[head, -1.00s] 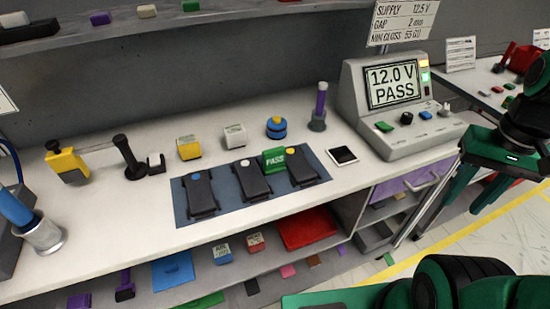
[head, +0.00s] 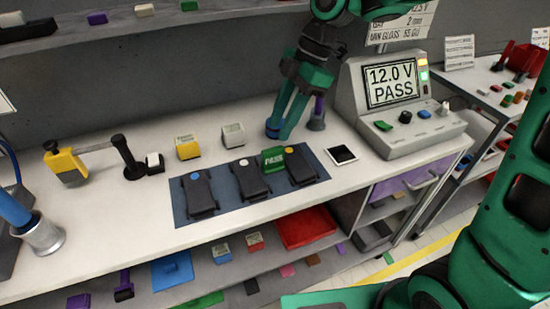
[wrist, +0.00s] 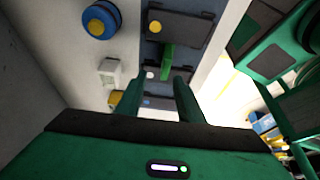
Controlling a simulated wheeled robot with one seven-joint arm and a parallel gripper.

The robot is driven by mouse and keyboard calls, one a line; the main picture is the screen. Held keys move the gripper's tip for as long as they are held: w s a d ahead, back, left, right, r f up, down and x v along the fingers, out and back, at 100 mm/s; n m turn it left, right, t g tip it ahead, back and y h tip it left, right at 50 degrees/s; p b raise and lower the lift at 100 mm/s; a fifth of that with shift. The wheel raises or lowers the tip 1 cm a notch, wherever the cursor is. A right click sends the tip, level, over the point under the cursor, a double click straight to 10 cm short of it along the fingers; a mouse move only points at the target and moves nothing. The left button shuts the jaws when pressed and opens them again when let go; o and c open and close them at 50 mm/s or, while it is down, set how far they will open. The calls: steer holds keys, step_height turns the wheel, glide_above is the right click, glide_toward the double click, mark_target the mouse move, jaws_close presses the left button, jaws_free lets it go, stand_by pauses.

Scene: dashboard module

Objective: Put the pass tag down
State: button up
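The pass tag (head: 273,159) is a small green block lettered PASS. It stands upright on the blue mat (head: 228,202), between the dark module with a white dot (head: 252,180) and the one with a yellow dot (head: 301,169). The wrist view shows the tag (wrist: 167,62) edge-on, beyond my fingertips and nearer the right finger. My gripper (head: 281,132) is over the bench, at the tag's upper right in the head view, pointing down. In the wrist view its fingers (wrist: 160,80) are apart with nothing between them.
A blue roll with a yellow top (wrist: 99,20) is mostly hidden behind my gripper in the head view. A purple-handled tool (head: 317,115) stands beside it. White (head: 233,134) and yellow (head: 188,147) blocks stand behind the mat. A tester reading PASS (head: 400,105) is at right.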

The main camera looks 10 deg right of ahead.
mark_target(276, 148)
steer(key=x, duration=0.3)
steer(key=shift+f, duration=0.25)
steer(key=shift+s+d+x, duration=0.1)
steer(key=shift+d+x, duration=0.05)
steer(key=shift+x, duration=0.8)
steer(key=shift+s+d+x, duration=0.1)
steer(key=shift+x, duration=0.85)
steer(key=shift+s+d+x, duration=0.1)
steer(key=shift+d+x, duration=0.05)
steer(key=shift+x, duration=0.75)
steer(key=shift+f, duration=0.1)
jaws_close()
